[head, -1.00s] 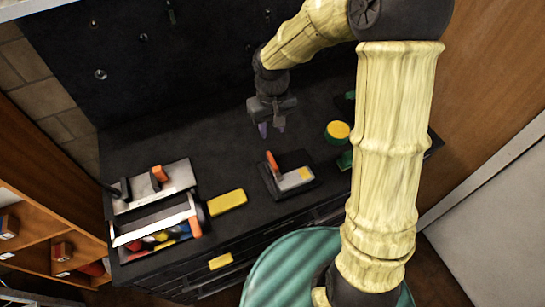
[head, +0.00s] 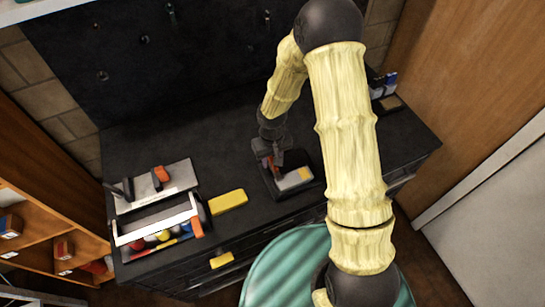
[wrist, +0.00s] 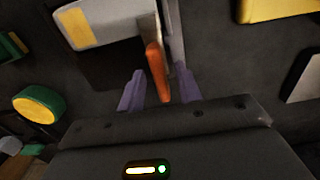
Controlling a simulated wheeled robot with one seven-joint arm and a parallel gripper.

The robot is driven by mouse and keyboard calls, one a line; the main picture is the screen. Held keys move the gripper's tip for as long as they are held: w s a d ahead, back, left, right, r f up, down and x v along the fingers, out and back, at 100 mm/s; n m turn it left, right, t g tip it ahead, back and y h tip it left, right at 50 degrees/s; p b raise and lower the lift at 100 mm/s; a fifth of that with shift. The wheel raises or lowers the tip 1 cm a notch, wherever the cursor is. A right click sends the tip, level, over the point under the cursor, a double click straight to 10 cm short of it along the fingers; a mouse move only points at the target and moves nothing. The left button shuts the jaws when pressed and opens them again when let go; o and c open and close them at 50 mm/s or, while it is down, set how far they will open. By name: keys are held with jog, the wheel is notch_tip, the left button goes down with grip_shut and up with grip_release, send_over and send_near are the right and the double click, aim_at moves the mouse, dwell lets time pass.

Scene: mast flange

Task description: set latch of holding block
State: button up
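The holding block (head: 292,180) is a grey-white piece with a yellow patch on a dark base, on the black bench top. It also shows at the top of the wrist view (wrist: 105,20). Its orange latch (wrist: 156,68) is a slim lever beside the grey piece. My gripper (wrist: 160,90) is open, with its two purple fingers apart on either side of the latch's end. Gaps show between latch and fingers, so I see no grip. In the head view my gripper (head: 270,160) is down over the block's left end and partly hides the latch.
A toolbox (head: 155,228) with colourful contents and a grey panel with an orange-handled item (head: 160,175) stand at left. A yellow block (head: 228,201) lies between. A green-and-yellow round item (wrist: 38,104) is near the gripper. Small boxes (head: 385,85) stand at the back right.

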jog(key=shift+f, duration=0.1)
grip_shut()
jog(key=shift+n, duration=0.3)
jog(key=n, duration=0.3)
jog(key=shift+n, duration=0.4)
jog(key=n, duration=0.4)
jog(key=shift+n, duration=0.3)
jog(key=n+p, duration=0.1)
jog(key=n, duration=0.3)
jog(key=shift+n, duration=0.3)
jog(key=shift+w+n+p, duration=0.1)
jog(key=shift+n+p, duration=0.7)
jog(key=shift+n, duration=1.4)
